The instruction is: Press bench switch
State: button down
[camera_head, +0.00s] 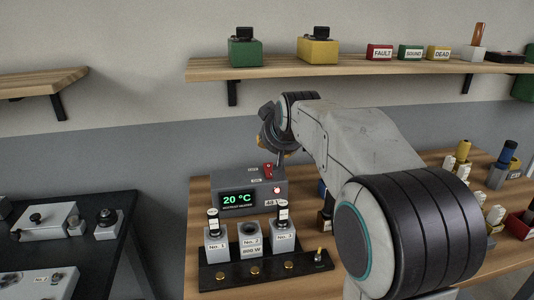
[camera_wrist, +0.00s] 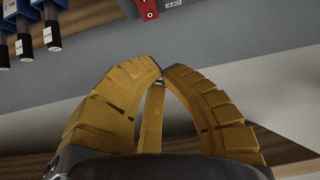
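The bench switch appears to be the red rocker switch (camera_head: 268,171) on top of a grey box (camera_head: 234,183) with a display reading 20 °C. The red switch also shows at the top edge of the wrist view (camera_wrist: 147,8), marked "O" and partly cut off. My gripper (camera_wrist: 162,74) has yellow ribbed fingers with their tips together, and nothing shows held between the tips. In the head view my gripper (camera_head: 282,158) is mostly hidden by my arm, pointing down close above and beside the switch. I cannot tell whether it touches the switch.
A black rack (camera_head: 222,279) with numbered grey blocks stands in front of the box. A wall shelf (camera_head: 350,69) with green and yellow devices runs above. Yellow and blue items (camera_head: 463,150) crowd the right of the bench. A dark table (camera_head: 115,211) stands left.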

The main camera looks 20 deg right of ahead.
jog(key=shift+w+a+f+t+p, duration=0.1)
jog(key=shift+w+f+t+p, duration=0.5)
jog(key=shift+p, duration=1.45)
jog(key=shift+s+f, duration=0.1)
jog(key=p, duration=0.2)
send_over(264, 169)
jog(key=s, duration=0.2)
jog(key=f, duration=0.5)
jog(key=shift+w+a+f, duration=0.15)
jog(key=shift+w, duration=0.05)
jog(key=shift+w+f, duration=0.3)
jog(key=shift+f, duration=0.65)
jog(key=shift+w+f, duration=0.2)
jog(key=shift+f, duration=0.9)
